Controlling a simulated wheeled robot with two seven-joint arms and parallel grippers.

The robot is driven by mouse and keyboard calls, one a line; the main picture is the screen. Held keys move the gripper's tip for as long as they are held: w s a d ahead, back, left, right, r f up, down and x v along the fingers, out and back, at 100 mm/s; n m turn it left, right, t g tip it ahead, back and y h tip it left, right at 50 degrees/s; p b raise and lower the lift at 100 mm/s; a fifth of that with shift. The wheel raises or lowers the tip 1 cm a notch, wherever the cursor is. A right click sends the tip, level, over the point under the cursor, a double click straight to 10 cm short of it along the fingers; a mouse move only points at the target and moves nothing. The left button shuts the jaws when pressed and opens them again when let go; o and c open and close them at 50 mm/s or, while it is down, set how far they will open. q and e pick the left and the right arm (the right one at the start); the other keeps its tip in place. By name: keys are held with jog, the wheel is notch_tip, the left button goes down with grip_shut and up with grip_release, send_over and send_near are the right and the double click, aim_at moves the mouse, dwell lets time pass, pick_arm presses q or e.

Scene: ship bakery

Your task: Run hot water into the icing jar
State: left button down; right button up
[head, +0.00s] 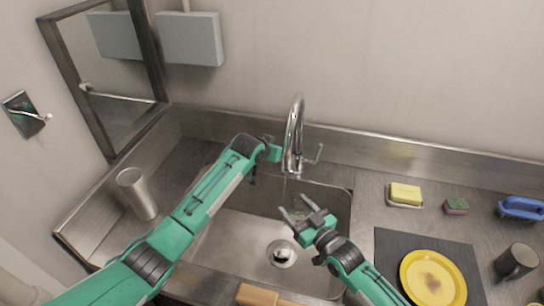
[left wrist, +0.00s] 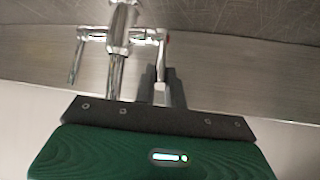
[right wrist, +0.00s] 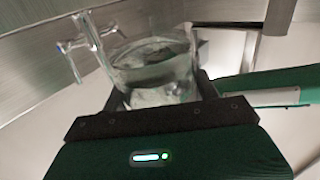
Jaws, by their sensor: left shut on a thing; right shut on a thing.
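The clear glass icing jar (head: 300,207) is over the sink under the spout of the chrome tap (head: 294,135). My right gripper (head: 299,217) is shut on it. In the right wrist view the jar (right wrist: 155,65) looks roughly upright, with clear liquid inside. A thin stream seems to fall from the spout towards the jar. My left gripper (head: 274,153) is at the tap's left side. In the left wrist view it is shut on a tap lever with a red mark (left wrist: 165,42). The other lever (left wrist: 77,60) is free. My left fingertips are partly hidden in the head view.
The steel sink (head: 235,240) has a drain (head: 281,254). A metal cup (head: 137,193) stands left. To the right are a yellow sponge (head: 405,194), a green scourer (head: 456,206), a blue brush (head: 520,208), a yellow plate (head: 432,278) and a dark mug (head: 516,261).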

pick_arm(q)
jog(key=w+g, duration=0.1)
jog(key=w+r+g, duration=0.1)
jog(key=g, duration=0.1)
jog(key=shift+w+d+r+y, duration=0.1)
jog(key=shift+d+y, duration=0.05)
jog(key=shift+y, duration=0.25)
jog(key=shift+w+d+r+n+g+y, duration=0.1)
jog(key=shift+w+r+n+g+y, duration=0.1)
jog(key=shift+w+g, duration=0.5)
jog(key=shift+w+d+r+n+g+y, duration=0.15)
jog(key=shift+w+g, duration=0.3)
jog(key=shift+g, duration=0.45)
pick_arm(e)
jog(key=shift+s, duration=0.1)
pick_arm(q)
jog(key=shift+f, duration=0.1)
jog(key=c, duration=1.7)
grip_release()
jog(key=shift+o, duration=1.1)
jog(key=shift+w+f, duration=0.1)
jog(key=shift+f, duration=0.1)
jog(key=v, duration=1.2)
jog(key=shift+w, duration=0.2)
jog(key=shift+r, duration=0.15)
